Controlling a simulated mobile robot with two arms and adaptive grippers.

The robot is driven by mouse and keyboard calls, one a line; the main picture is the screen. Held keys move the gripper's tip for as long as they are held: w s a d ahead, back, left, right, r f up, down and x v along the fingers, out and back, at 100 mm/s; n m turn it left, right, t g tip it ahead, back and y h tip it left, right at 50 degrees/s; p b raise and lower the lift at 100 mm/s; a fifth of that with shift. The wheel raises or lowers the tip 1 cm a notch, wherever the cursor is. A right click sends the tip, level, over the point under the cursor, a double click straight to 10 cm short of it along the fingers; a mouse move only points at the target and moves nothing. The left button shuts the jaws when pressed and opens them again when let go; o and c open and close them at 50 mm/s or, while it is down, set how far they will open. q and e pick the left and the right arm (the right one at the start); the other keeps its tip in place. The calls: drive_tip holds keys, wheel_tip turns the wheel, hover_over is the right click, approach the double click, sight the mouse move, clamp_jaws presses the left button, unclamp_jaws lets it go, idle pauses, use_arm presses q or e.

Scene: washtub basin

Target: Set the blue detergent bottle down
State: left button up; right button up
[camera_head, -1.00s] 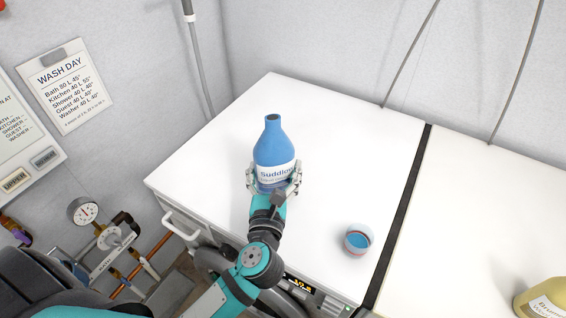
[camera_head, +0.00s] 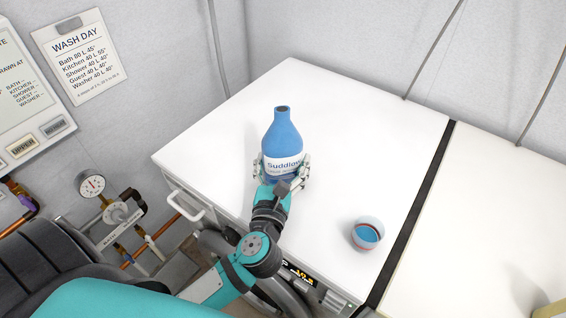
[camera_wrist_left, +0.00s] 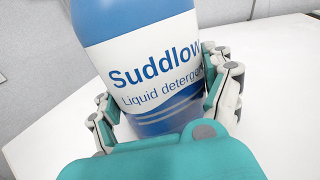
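The blue detergent bottle (camera_head: 282,138), with a white "Suddlow" label, is over the white machine top (camera_head: 340,130), near its front left part. It looks roughly upright and has no cap on. My left gripper (camera_head: 281,178) is shut around the bottle's lower part, a finger on each side. In the left wrist view the bottle (camera_wrist_left: 150,65) fills the middle between the fingers (camera_wrist_left: 165,110). The base is partly hidden by my gripper, so I cannot tell whether it touches the top. My right gripper is out of view.
A small cup (camera_head: 367,233) with blue inside sits right of the bottle near the front edge. A dark gap (camera_head: 415,205) separates this top from a cream surface (camera_head: 475,220) at the right. The top behind and right of the bottle is clear.

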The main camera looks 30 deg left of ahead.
use_arm(q)
drive_tip(key=shift+o, duration=1.4)
drive_tip(key=shift+d, duration=0.15)
drive_tip(key=shift+r, duration=0.15)
drive_tip(key=shift+s, duration=0.25)
drive_tip(key=b+v, duration=0.3)
drive_tip(key=v, duration=0.7)
drive_tip(key=shift+s+d, duration=0.15)
drive_tip(key=shift+s, duration=0.1)
drive_tip(key=shift+s+d, duration=0.1)
drive_tip(key=shift+s, duration=0.35)
